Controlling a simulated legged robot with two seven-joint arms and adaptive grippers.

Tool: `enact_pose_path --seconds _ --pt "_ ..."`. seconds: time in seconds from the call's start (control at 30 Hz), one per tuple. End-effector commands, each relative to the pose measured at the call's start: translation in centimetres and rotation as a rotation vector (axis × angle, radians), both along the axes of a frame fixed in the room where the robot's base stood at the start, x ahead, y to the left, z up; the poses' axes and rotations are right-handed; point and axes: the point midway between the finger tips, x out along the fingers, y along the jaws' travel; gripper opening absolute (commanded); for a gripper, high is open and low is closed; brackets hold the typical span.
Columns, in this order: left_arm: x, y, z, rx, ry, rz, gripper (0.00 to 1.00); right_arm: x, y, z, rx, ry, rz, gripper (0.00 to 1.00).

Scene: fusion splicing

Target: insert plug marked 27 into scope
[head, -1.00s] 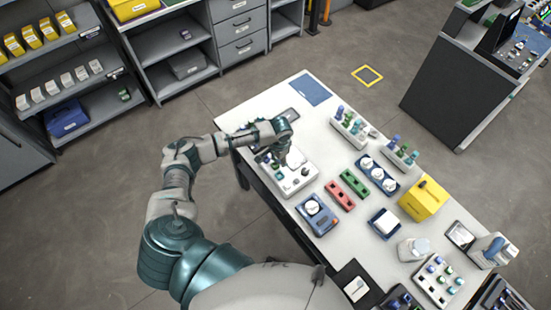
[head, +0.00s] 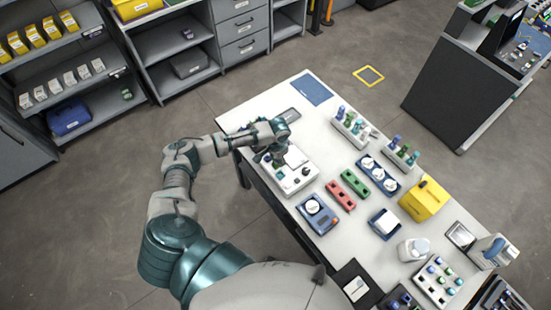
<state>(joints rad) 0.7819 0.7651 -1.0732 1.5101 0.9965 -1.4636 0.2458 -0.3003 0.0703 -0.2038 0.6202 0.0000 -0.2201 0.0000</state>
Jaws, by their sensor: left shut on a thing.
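My left gripper (head: 268,155) reaches from the left over the far-left part of the white worktable (head: 257,103). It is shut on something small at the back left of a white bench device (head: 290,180). The gripper and wrist hide most of the held thing, and no number 27 can be read. I cannot tell whether the held thing touches the device or which device is the scope. Several small coloured plugs stand in a grey rack (head: 355,128) and a second rack (head: 402,155). My right gripper is not in view.
On the table are a blue device (head: 318,214), a red block (head: 340,195), a green block (head: 355,184), a blue tray of white spools (head: 377,173) and a yellow box (head: 424,200). A blue mat (head: 312,90) lies at the far end. Shelves (head: 60,70) stand behind.

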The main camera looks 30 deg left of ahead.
Motion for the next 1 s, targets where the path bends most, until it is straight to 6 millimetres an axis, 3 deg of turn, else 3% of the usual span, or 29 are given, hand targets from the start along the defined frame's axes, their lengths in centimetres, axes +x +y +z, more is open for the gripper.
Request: enact_pose_path --seconds 0.4,1.0 --pt "0.0 0.4 -0.4 -0.003 0.001 0.001 0.00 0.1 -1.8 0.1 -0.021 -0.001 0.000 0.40" --pt "0.1 0.8 -1.3 0.000 -0.001 0.001 0.00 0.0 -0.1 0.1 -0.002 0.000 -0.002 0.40"
